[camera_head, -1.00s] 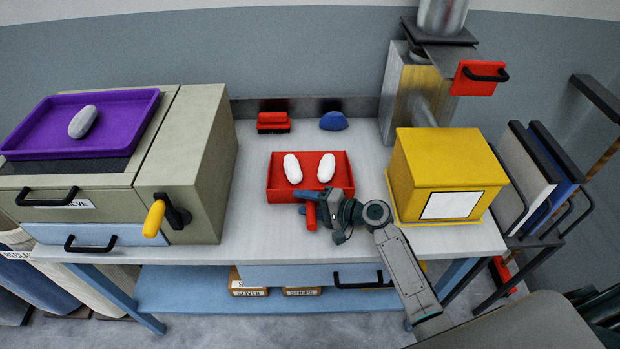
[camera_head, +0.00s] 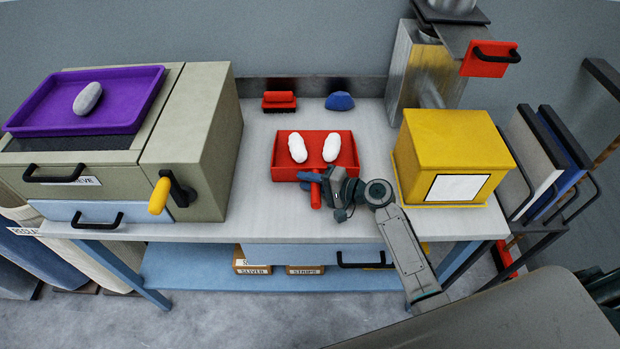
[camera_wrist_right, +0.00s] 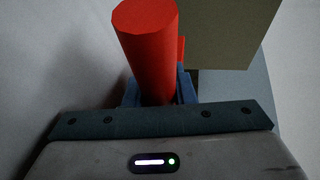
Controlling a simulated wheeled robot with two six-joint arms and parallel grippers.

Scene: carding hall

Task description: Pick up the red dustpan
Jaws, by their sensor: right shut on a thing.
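The red dustpan (camera_head: 316,174) sits on the light worktable (camera_head: 262,215), with two white tufts (camera_head: 298,148) lying in its tray. Its red handle (camera_head: 315,197) points toward the front edge. My right gripper (camera_head: 314,179) is shut on the handle, coming from the right. In the right wrist view the handle (camera_wrist_right: 146,40) stands between blue fingers (camera_wrist_right: 160,90). I see no clear gap between pan and table. My left gripper is not in view.
A grey machine with a yellow crank (camera_head: 158,196) and purple tray (camera_head: 120,82) stands left. A yellow box (camera_head: 450,140) stands right, close to my arm. A red brush (camera_head: 279,102) and a blue lump (camera_head: 339,101) lie behind the dustpan.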

